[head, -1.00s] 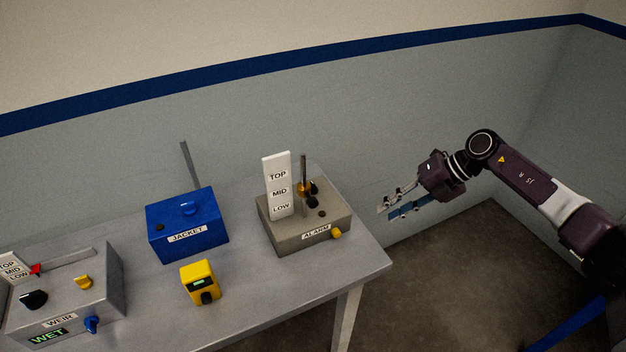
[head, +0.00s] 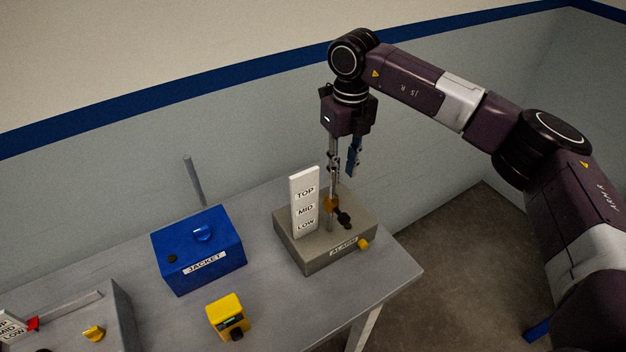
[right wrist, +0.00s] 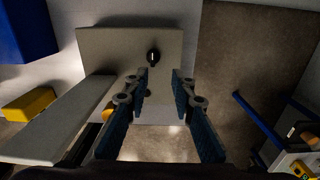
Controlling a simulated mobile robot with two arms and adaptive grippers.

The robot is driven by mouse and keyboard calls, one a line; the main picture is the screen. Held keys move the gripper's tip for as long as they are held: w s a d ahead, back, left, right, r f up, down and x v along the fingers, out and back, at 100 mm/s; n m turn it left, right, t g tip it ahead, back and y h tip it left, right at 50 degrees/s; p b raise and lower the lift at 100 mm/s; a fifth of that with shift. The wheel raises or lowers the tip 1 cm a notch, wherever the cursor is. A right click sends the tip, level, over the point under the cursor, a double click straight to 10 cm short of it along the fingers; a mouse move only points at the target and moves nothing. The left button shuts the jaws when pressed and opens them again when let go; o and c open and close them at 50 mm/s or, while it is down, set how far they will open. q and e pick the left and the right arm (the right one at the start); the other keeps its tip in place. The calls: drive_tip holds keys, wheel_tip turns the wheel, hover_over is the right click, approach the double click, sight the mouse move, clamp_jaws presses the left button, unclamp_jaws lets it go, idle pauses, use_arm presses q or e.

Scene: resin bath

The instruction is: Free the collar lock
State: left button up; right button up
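The grey ALARM box (head: 305,255) stands on the table with a white TOP/MID/LOW plate (head: 304,205) and an upright rod beside it. An orange-brown collar (head: 331,203) sits on the rod, with a black knob (head: 344,218) close beside it. A yellow knob (head: 363,244) is on the box's front. My right gripper (head: 342,174) points down above the collar, fingers apart. In the right wrist view, the box (right wrist: 110,50) lies beyond the open fingers and a black knob (right wrist: 153,57) shows on it. I cannot tell whether the fingers touch the rod. My left gripper is out of view.
The blue JACKET box (head: 198,250) and a yellow device (head: 227,317) stand left of the ALARM box. The grey WEIR box (head: 80,325) is cut off at lower left. The table's right edge is close to the ALARM box; open floor (head: 455,260) lies beyond.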

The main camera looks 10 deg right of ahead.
sight(334, 194)
drive_tip(key=shift+w+a, duration=0.25)
drive_tip(key=shift+a, duration=0.6)
drive_tip(key=shift+w+a+f, duration=0.1)
drive_tip(key=shift+a+f, duration=0.1)
drive_tip(key=f, duration=0.2)
drive_tip(key=f+p, duration=0.1)
drive_tip(key=f, duration=0.1)
drive_tip(key=f+p, duration=0.1)
drive_tip(key=f, duration=0.1)
drive_tip(key=shift+s+d, duration=0.35)
drive_tip(key=shift+w+a+f, duration=0.1)
drive_tip(key=shift+f, duration=0.2)
drive_tip(key=shift+f+p, duration=0.2)
drive_tip(key=shift+p, duration=0.1)
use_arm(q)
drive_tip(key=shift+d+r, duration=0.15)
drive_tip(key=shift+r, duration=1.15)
use_arm(e)
clamp_jaws()
